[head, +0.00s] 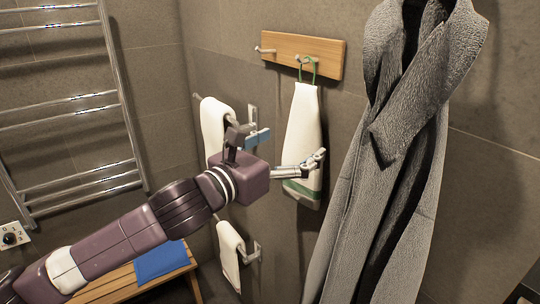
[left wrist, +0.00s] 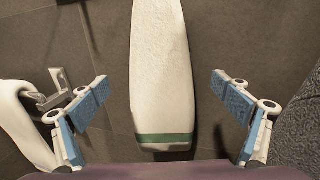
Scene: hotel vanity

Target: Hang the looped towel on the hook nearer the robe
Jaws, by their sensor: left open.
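The white towel (head: 303,120) has a green band near its lower end and a green loop (head: 308,68) at its top. It hangs against the wall below a wooden board (head: 325,56), with the loop at the right hook (head: 303,59), the one nearer the grey robe (head: 388,170). The left hook (head: 264,50) is bare. My left gripper (head: 287,149) is open by the towel's lower part. In the left wrist view, the towel (left wrist: 160,70) hangs between the spread fingers, with a gap on each side. My right gripper is not in view.
White towels hang on holders at the left (head: 211,125) and lower down (head: 229,255). A chrome rack (head: 135,150) stands at the left. A wooden bench (head: 120,286) bears a blue folded cloth (head: 161,261). The robe hangs close on the right.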

